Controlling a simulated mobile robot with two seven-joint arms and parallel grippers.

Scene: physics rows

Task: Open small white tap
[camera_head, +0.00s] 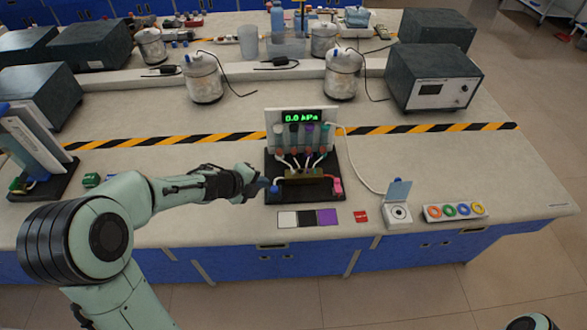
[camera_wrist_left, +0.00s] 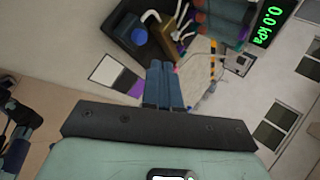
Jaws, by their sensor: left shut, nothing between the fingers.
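The tap apparatus stands on a black base (camera_head: 270,166) on the bench. Thin white tubes rise from the block toward several coloured cylinders. I cannot make out which small part is the white tap. My left gripper (camera_head: 264,184) is shut and empty, just left of the apparatus near the blue knob.
A display (camera_head: 302,116) reads 0.0 kPa behind the tubes. White, black and purple cards (camera_head: 328,217) lie in front.

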